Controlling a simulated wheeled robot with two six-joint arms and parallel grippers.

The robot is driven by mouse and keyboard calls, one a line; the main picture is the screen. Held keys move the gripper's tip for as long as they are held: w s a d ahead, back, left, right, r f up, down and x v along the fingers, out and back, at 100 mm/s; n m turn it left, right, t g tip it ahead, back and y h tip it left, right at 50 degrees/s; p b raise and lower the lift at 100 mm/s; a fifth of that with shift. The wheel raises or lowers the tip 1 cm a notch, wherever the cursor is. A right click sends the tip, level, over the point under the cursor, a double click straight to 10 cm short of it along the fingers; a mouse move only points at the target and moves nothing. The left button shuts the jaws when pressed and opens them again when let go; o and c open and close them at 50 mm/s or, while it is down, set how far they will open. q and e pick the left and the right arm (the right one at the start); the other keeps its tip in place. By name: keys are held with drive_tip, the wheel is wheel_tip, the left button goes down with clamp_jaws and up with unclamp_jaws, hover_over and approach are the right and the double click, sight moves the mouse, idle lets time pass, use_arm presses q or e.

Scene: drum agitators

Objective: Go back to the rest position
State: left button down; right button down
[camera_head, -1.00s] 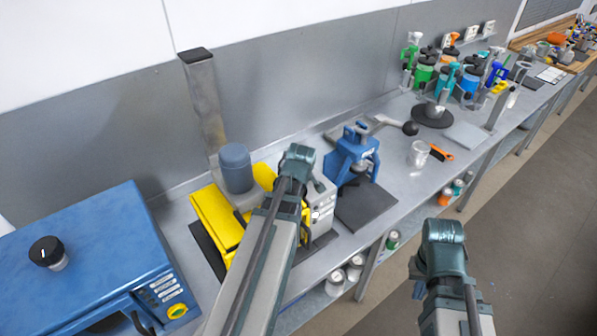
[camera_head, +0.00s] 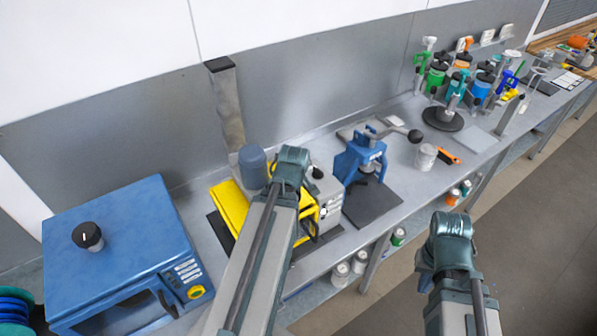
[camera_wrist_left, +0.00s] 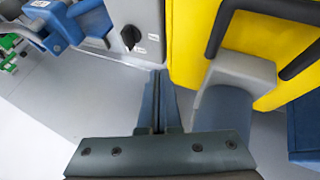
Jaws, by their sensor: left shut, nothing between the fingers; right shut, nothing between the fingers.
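My left arm reaches in from the bottom of the head view. Its gripper end (camera_head: 291,165) appears in front of the yellow-and-grey agitator machine (camera_head: 232,208). In the left wrist view the left gripper's fingers (camera_wrist_left: 158,100) are together with nothing between them. Behind them are the machine's yellow part (camera_wrist_left: 245,40) and its grey body with a black knob (camera_wrist_left: 138,30). I cannot tell the gap to the machine. My right gripper (camera_head: 450,232) is at the lower right of the head view, in front of the bench, over the floor. It is shut and empty.
A blue oven-like box (camera_head: 120,250) stands at the left of the bench. A blue press (camera_head: 362,160), a clear jar (camera_head: 426,157) and several bottles stand to the right. Cans sit on a lower shelf (camera_head: 305,290). The floor (camera_head: 540,220) at the right is clear.

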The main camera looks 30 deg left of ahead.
use_arm(q)
drive_tip(key=shift+a, duration=0.15)
drive_tip(key=shift+f, duration=0.1)
drive_tip(key=d+f+m+b, duration=0.1)
drive_tip(key=d+f+b, duration=0.2)
drive_tip(key=d+f+m+h+b, duration=0.1)
drive_tip(key=d+f+m+b, duration=0.1)
drive_tip(key=d+f+b, duration=0.1)
drive_tip(key=shift+d+f+g, duration=0.4)
drive_tip(key=shift+d+f, duration=0.25)
drive_tip(key=shift+d, duration=0.1)
drive_tip(key=s+d+f+m+g+b, duration=0.2)
drive_tip(key=s+d+f+m+b, duration=0.2)
drive_tip(key=d, duration=0.4)
drive_tip(key=s+d+f+m+g+b, duration=0.2)
drive_tip(key=s+d+f+m+b, duration=0.2)
drive_tip(key=d+f+m+b, duration=0.2)
drive_tip(key=s+d+f+m+g+h+b, duration=0.1)
drive_tip(key=s+d+f+m+g+b, duration=0.1)
drive_tip(key=d+f+m+b, duration=0.3)
drive_tip(key=s+d+f+b, duration=0.1)
drive_tip(key=d+f, duration=0.3)
drive_tip(key=d, duration=0.1)
drive_tip(key=shift+s+d+f+b, duration=0.2)
drive_tip(key=shift+s+d+b, duration=0.1)
drive_tip(key=shift+s+d, duration=0.1)
